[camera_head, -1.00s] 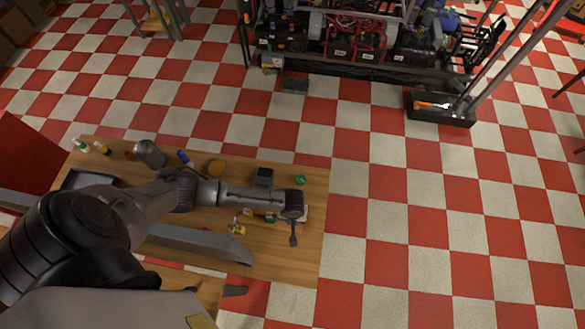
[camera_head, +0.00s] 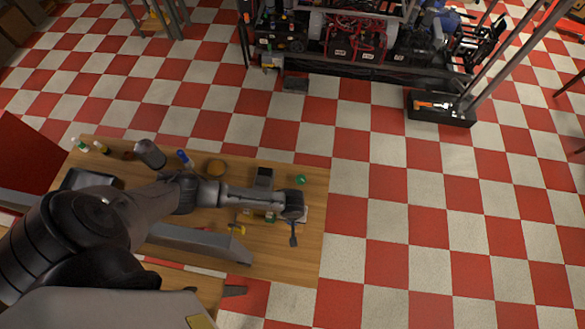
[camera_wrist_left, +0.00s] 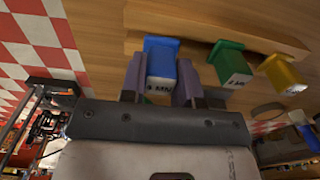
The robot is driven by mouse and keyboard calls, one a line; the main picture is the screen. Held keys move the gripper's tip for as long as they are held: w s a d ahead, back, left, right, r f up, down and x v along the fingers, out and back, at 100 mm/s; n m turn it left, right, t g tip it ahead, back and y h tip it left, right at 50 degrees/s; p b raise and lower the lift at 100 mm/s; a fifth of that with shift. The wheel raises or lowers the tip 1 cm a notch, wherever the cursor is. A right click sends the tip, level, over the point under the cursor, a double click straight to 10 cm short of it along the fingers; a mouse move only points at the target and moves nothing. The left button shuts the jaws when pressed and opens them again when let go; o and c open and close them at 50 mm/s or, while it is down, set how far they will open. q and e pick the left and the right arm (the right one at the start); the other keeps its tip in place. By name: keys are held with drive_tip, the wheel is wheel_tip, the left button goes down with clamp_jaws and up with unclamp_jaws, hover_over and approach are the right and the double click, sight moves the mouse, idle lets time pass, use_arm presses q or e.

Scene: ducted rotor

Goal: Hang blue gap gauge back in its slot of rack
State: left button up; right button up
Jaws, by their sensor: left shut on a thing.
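In the left wrist view, my left gripper (camera_wrist_left: 160,80) is shut on the blue gap gauge (camera_wrist_left: 160,62), one finger on each side. The gauge's label reads "4 MM". Its wider top lies close to the edge of the wooden rack (camera_wrist_left: 200,36); I cannot tell whether it sits in a slot. A green gauge (camera_wrist_left: 230,66) and a yellow gauge (camera_wrist_left: 283,74) are at the rack to the right of the blue one. In the head view, my left gripper (camera_head: 293,222) is over the table's right part, and the arm hides the blue gauge. My right gripper is not in view.
The wooden table (camera_head: 300,262) holds a dark can (camera_head: 149,153), a blue-capped item (camera_head: 184,158), a round tan item (camera_head: 216,168) and a small green item (camera_head: 300,179). Checkered floor is open to the right. A machine full of cables (camera_head: 350,38) stands at the back.

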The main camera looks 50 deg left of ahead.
use_arm(q)
drive_tip(key=shift+f, duration=0.3)
drive_tip(key=shift+f+b, duration=0.3)
drive_tip(key=shift+f, duration=0.2)
drive_tip(key=shift+a+f, duration=0.15)
drive_tip(key=shift+f, duration=0.15)
idle(0.9)
drive_tip(key=o, duration=1.1)
drive_tip(key=shift+r, duration=0.1)
